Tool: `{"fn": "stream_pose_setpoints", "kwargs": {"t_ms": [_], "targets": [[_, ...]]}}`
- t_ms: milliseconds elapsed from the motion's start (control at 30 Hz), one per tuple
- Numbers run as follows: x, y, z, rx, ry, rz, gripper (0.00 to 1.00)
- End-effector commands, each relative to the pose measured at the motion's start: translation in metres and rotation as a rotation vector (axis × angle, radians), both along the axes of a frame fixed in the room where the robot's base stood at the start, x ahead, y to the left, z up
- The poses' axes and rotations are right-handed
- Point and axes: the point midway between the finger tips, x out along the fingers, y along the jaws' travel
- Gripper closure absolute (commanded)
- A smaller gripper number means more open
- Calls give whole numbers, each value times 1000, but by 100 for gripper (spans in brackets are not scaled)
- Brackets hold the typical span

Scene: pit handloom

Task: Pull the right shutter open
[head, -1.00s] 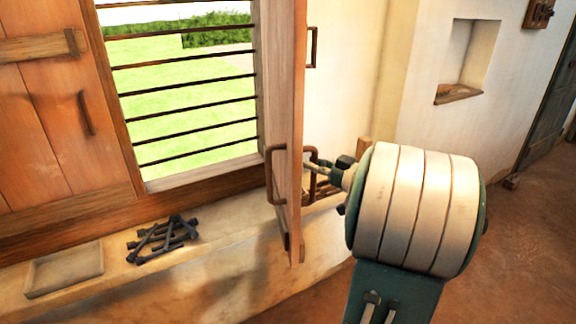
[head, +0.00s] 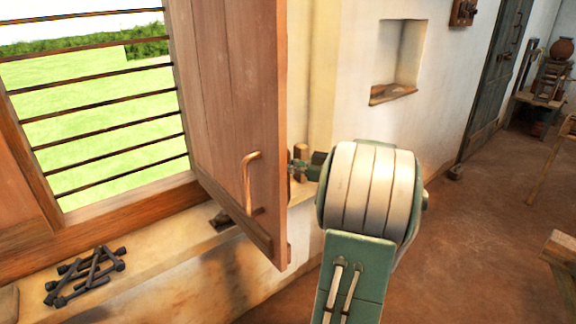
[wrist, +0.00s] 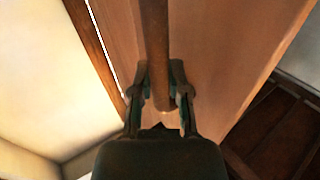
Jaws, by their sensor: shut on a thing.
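The right shutter (head: 235,100) is a brown wooden panel. It stands swung out from the barred window, its window-side face toward the head camera. A curved handle (head: 248,182) is on this face, free of my gripper.
The barred window (head: 100,110) is at left, above a plaster ledge. A bundle of dark rods (head: 86,276) lies on the ledge. A wall niche (head: 397,60) is behind my arm. The brown floor (head: 470,220) at right is largely clear, with wooden furniture at the far right edge.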

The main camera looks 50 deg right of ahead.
Motion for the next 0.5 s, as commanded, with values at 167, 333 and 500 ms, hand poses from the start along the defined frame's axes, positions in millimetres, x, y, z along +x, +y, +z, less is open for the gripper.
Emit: {"fn": "stream_pose_setpoints", "kwargs": {"t_ms": [167, 333, 500], "targets": [[0, -3, 2, -2, -7, -2, 100], [0, -4, 2, -1, -7, -2, 43], [0, -3, 1, 0, -5, -2, 43]]}}
